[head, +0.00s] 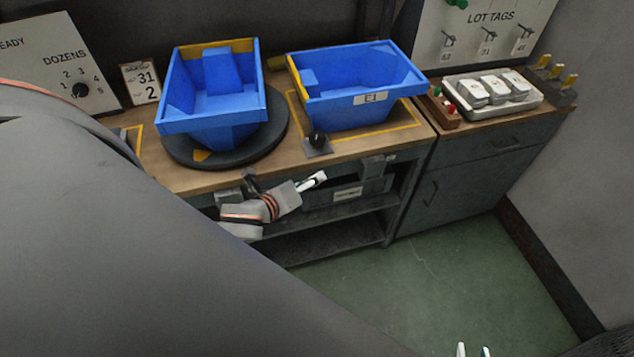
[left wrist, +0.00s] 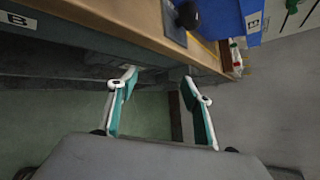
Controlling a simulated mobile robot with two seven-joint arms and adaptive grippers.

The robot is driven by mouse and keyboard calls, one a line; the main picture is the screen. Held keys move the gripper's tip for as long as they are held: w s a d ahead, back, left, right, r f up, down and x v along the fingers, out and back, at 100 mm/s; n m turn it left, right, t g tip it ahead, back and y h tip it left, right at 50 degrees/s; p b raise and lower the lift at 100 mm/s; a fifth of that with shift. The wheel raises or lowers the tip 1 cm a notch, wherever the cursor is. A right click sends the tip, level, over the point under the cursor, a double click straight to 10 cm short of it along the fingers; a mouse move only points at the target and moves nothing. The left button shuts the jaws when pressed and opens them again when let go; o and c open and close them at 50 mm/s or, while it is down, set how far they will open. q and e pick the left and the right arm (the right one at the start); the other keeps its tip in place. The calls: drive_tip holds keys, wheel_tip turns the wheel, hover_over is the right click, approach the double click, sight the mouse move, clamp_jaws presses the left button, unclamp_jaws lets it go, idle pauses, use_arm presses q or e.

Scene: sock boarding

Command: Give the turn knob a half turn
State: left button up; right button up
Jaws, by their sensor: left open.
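A black round knob (head: 318,139) stands on a small grey plate at the bench's front edge, between the two blue bins. In the left wrist view the knob (left wrist: 187,14) is at the top, beyond the fingertips. My left gripper (head: 313,182) is just in front of the bench edge, below the knob and apart from it. The left wrist view shows its two fingers (left wrist: 159,78) spread with nothing between them. My right gripper (head: 473,351) shows only two separated fingertips at the bottom edge, over the floor, far from the knob. A second, smaller black dial (head: 80,90) is on the DOZENS panel.
One blue bin (head: 212,120) sits on a dark round turntable (head: 276,140); another blue bin (head: 350,95) stands right of it. The wooden bench (head: 200,180) has shelves below. A side cabinet (head: 490,150) carries a white tray (head: 535,98). The green floor (head: 400,290) is clear.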

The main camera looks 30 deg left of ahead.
use_arm(q)
drive_tip(key=s+d+f+n+h+b, duration=0.1)
drive_tip(key=s+d+f+n+b, duration=0.1)
drive_tip(key=s+d+f+n, duration=0.2)
drive_tip(key=s+d+f+n+g+h+b, duration=0.1)
drive_tip(key=s+d+f+n+b, duration=0.2)
drive_tip(key=f+n, duration=0.7)
drive_tip(key=shift+s+d+f+n, duration=0.2)
drive_tip(key=shift+s+d+n, duration=0.8)
drive_tip(key=shift+s+d, duration=0.3)
drive_tip(key=shift+w, duration=0.1)
